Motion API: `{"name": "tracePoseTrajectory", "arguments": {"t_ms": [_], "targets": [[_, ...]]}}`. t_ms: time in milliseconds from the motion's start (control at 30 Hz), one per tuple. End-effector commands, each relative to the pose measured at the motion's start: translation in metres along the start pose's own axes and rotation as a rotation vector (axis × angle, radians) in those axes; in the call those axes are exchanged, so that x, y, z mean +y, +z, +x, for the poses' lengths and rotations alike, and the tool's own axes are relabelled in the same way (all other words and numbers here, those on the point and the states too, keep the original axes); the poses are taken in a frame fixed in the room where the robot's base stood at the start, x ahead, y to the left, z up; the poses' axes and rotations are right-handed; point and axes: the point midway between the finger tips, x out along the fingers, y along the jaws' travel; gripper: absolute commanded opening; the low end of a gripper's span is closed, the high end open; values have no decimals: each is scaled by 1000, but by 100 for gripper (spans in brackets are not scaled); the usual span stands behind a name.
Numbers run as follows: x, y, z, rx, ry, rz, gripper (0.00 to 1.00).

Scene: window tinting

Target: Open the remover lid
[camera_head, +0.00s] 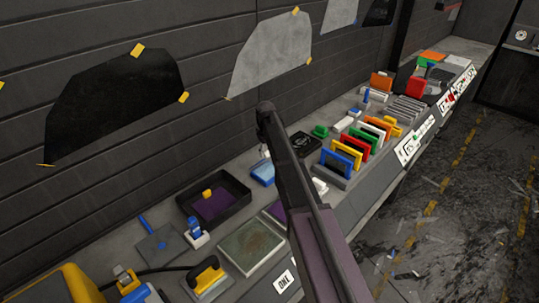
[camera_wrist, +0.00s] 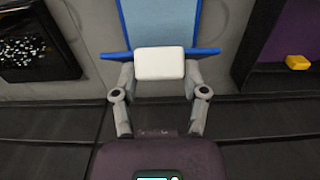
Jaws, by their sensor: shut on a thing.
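The remover container, a light-blue panel with a darker blue edge, (camera_head: 262,172) sits on the bench near the wall. In the wrist view its light-blue face (camera_wrist: 160,20) is at the top, with a blue bar along its near edge. My gripper (camera_wrist: 160,72) is shut on a white block (camera_wrist: 160,62) at that edge, which looks like the lid's handle. One finger is at each side of the block. In the head view my arm hides much of the area around the gripper. I cannot tell whether the lid is raised.
A black tray with a purple cloth and yellow block (camera_head: 238,189) stands to the left. A black box (camera_head: 305,144) stands to the right. Several coloured panels stand in a rack (camera_head: 340,160) farther right. Dark and grey film sheets (camera_head: 270,52) are taped to the wall.

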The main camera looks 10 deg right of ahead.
Motion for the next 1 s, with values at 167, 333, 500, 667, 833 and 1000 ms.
{"name": "tracePoseTrajectory", "arguments": {"t_ms": [167,333,500,667,833,1000], "targets": [[-1,-24,-8,7,-4,-4,0],[-1,-42,-10,7,-4,-3,0],[-2,-60,-10,7,-4,-4,0],[-2,-73,-8,6,-4,-4,0],[-3,-82,-6,6,-5,-4,0],[-3,-87,-5,6,-4,-4,0]]}}
